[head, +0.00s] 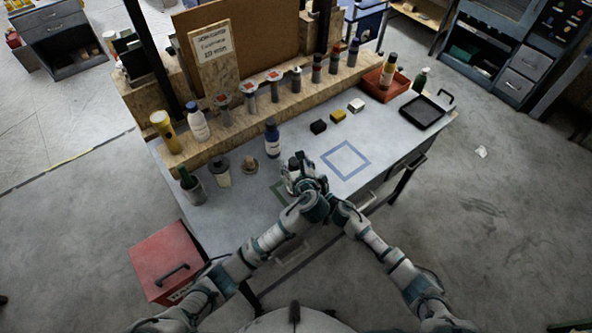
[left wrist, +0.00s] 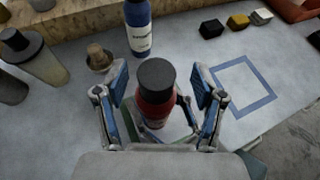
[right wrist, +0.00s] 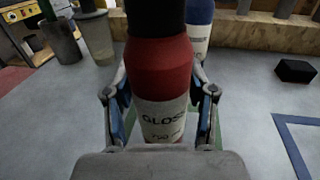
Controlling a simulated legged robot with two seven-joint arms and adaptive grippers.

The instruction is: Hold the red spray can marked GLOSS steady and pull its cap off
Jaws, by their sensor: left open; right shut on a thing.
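The red spray can (right wrist: 160,65) marked GLOSS has a white label band and a black cap. It looks upright in the right wrist view. My right gripper (right wrist: 160,95) is shut on its body, one finger on each side. In the left wrist view the black cap (left wrist: 156,74) and red shoulder sit between the spread fingers of my left gripper (left wrist: 157,84), with gaps on both sides. In the head view my left gripper (head: 303,178) hides most of the can and my right gripper. Whether the can touches the bench is hidden.
A blue bottle (head: 272,138) stands just behind, with a small cork-like piece (head: 250,164) and a grey cup (head: 221,171) to the left. A blue taped square (head: 346,160) lies empty at right. Small blocks (head: 338,116) and a black tray (head: 423,111) lie beyond.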

